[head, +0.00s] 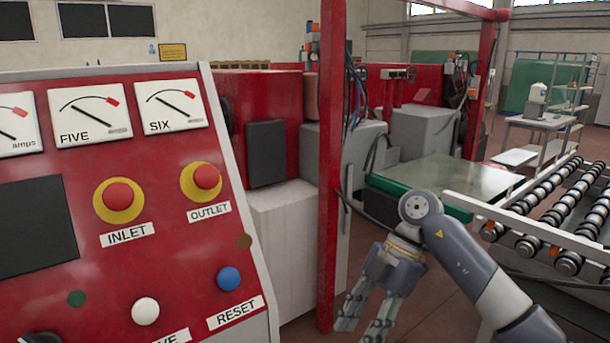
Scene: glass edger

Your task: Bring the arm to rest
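My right arm comes in from the lower right, and its grey gripper (362,325) hangs pointing down, to the right of the red control panel (115,260). Its two fingers are apart with nothing seen between them; the tips are near the bottom edge of the picture. The gripper is clear of the panel's buttons in this view. My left gripper is not in view.
The panel carries red INLET (118,196) and OUTLET (206,177) buttons, a blue button (229,279) and a white button (145,311). A red post (330,160) stands between panel and gripper. A roller conveyor (560,215) is at right.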

